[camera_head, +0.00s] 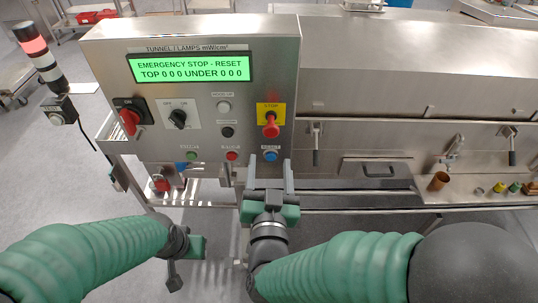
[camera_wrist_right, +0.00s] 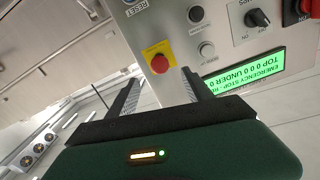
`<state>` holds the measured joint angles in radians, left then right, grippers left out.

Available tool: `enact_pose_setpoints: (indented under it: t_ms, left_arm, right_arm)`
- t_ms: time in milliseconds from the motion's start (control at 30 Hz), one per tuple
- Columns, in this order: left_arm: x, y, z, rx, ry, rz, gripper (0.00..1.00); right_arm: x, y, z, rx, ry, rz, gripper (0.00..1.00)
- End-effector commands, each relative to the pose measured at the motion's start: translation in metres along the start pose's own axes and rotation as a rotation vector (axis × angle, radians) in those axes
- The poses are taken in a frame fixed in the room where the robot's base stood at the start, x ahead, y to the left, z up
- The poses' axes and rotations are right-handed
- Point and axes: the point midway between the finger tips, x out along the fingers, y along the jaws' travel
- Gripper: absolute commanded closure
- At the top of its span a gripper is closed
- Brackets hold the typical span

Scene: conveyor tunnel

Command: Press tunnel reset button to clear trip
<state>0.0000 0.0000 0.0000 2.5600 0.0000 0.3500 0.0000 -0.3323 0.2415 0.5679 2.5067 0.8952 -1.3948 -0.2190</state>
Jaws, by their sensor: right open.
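The steel control panel (camera_head: 200,105) has a green display (camera_head: 189,68) reading "EMERGENCY STOP - RESET". The blue reset button (camera_head: 270,156) sits at the panel's lower right. My right gripper (camera_head: 270,171) is open and empty, its two fingers pointing at the panel around the blue button's column, just below it in the head view. Contact cannot be told. In the right wrist view, the RESET label (camera_wrist_right: 136,8) is at the top edge, beyond the open fingers (camera_wrist_right: 160,80). My left gripper (camera_head: 188,258) hangs low in front of the panel; its finger opening is unclear.
A red emergency stop on a yellow plate (camera_head: 271,122) is above the blue button. A red button (camera_head: 232,156), green button (camera_head: 192,156), black selector (camera_head: 178,118) and red rotary switch (camera_head: 129,120) are nearby. The steel tunnel (camera_head: 400,65) extends right.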

Motion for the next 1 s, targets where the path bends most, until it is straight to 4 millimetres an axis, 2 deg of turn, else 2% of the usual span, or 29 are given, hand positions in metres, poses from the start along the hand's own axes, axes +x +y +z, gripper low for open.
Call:
enact_pose_setpoints:
  t_ms: [300, 733, 1000]
  left_arm:
    - [0.0000, 0.0000, 0.0000, 0.000, 0.000, 0.000, 0.62]
    - [0.0000, 0.0000, 0.0000, 0.000, 0.000, 0.000, 0.62]
    - [0.0000, 0.0000, 0.0000, 0.000, 0.000, 0.000, 0.62]
  right_arm:
    - [0.0000, 0.0000, 0.0000, 0.000, 0.000, 0.000, 0.42]
    - [0.0001, 0.0000, 0.0000, 0.000, 0.000, 0.000, 0.98]
    - [0.0000, 0.0000, 0.0000, 0.000, 0.000, 0.000, 1.00]
